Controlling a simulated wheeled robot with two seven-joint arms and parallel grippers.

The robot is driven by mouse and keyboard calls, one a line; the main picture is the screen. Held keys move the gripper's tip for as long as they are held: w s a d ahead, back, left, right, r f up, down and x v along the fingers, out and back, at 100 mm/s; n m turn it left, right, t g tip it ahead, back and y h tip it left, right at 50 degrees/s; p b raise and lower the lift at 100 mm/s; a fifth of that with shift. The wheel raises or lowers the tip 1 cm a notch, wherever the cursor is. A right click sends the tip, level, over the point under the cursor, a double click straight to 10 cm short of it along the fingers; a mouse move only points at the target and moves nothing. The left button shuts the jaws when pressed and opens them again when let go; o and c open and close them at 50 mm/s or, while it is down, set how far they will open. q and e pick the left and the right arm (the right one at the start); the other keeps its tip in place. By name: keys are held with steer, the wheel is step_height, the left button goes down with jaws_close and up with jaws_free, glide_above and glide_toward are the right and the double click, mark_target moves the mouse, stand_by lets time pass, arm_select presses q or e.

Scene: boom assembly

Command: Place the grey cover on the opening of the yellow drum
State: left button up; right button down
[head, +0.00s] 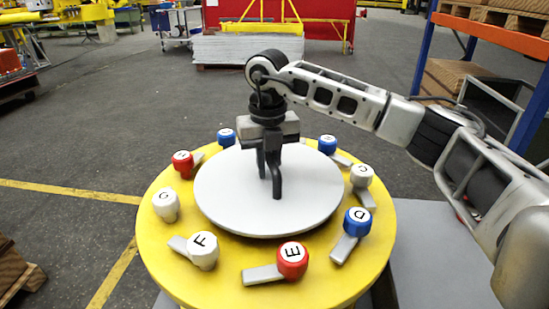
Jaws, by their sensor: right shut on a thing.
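The grey cover (225,205) is a flat round disc over the middle of the yellow drum's top (220,285). It looks roughly level and centred, and it hides the drum's opening. I cannot tell whether it rests on the drum or hangs just above it. My right gripper (270,178) comes in from the right, points down at the middle of the cover and is shut on it. The exact grip point is hard to make out among the dark fingers. My left gripper is not in view.
Several lettered knobs with grey levers ring the cover on the drum, including red E (292,258), white F (203,248) and blue D (357,220). An orange and blue shelf (500,45) stands at the right. Pallets (15,265) lie at the lower left.

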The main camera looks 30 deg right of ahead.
steer(key=shift+w+a, duration=0.1)
steer(key=shift+w, duration=0.15)
steer(key=shift+w+f, duration=0.15)
steer(key=shift+f, duration=1.55)
steer(key=c, duration=1.6)
jaws_free()
steer(key=shift+f, duration=0.25)
steer(key=shift+o, duration=1.2)
steer(key=shift+r, duration=0.1)
step_height(320, 180, up, 12)
steer(key=shift+b, duration=0.3)
